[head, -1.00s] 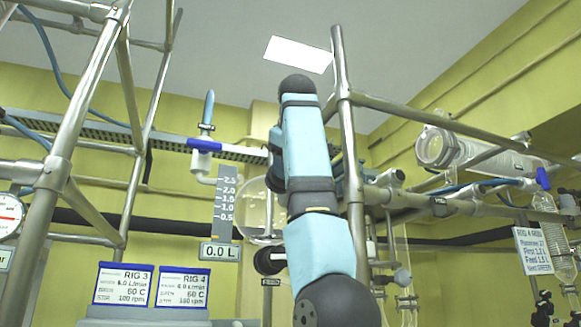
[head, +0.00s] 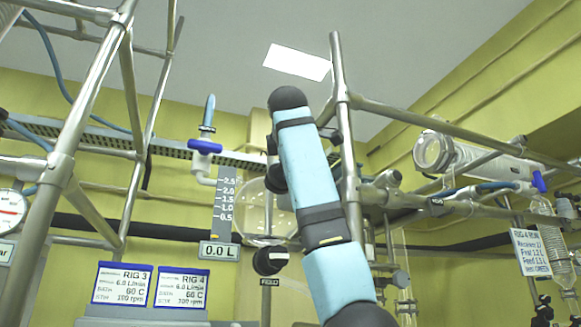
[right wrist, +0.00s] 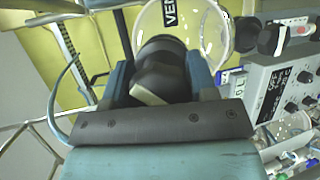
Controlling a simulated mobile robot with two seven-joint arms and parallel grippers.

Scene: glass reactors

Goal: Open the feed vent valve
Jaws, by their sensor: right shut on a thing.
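A dark round knob (right wrist: 160,68) sits between the two blue fingers of my right gripper (right wrist: 160,64) in the right wrist view, and the fingers are shut on it. A pale bar shows on the near side of the knob. Behind it is a clear round vessel (right wrist: 207,35) with a black label (right wrist: 170,12) reading "VE", the rest cut off. In the head view my right arm (head: 305,165) covers the gripper and the held knob. The glass vessel (head: 255,205) shows left of the arm, beside a scale and a 0.0 L display (head: 219,251). My left gripper is not in view.
Another black knob (head: 270,261) is below the vessel, above a small label. A blue-handled valve (head: 205,146) is at upper left. Steel frame posts (head: 348,150) stand close to my arm. Rig cards (head: 122,284) are at lower left.

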